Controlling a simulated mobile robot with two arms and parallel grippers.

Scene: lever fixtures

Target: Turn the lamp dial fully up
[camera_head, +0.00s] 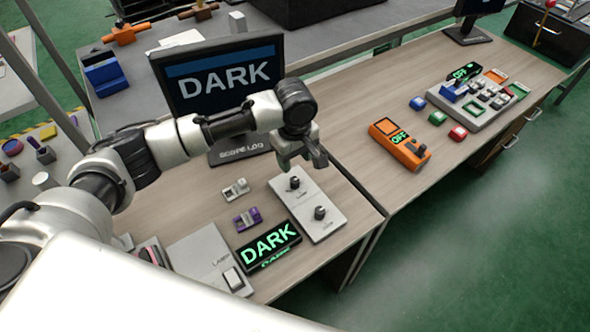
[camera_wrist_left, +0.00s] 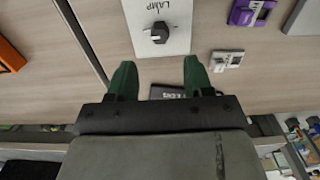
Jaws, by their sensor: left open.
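The lamp dial (camera_head: 294,183) is a dark knob at the far end of a white panel (camera_head: 308,201). It also shows in the left wrist view (camera_wrist_left: 159,32), beside the word LAMP. My left gripper (camera_head: 301,160) hangs just beyond the panel's far end, near the dial and apart from it. In the left wrist view its green fingers (camera_wrist_left: 158,72) are spread with nothing between them, and the dial lies ahead of the gap. A screen (camera_head: 220,76) and a small box (camera_head: 268,246) both read DARK. My right gripper is out of view.
A second knob (camera_head: 320,212) is on the same panel. A purple fixture (camera_head: 247,219) and a small white fixture (camera_head: 235,189) stand left of it. A white rocker switch (camera_head: 233,279) is nearer. An orange box (camera_head: 399,143) and coloured buttons are on the right table.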

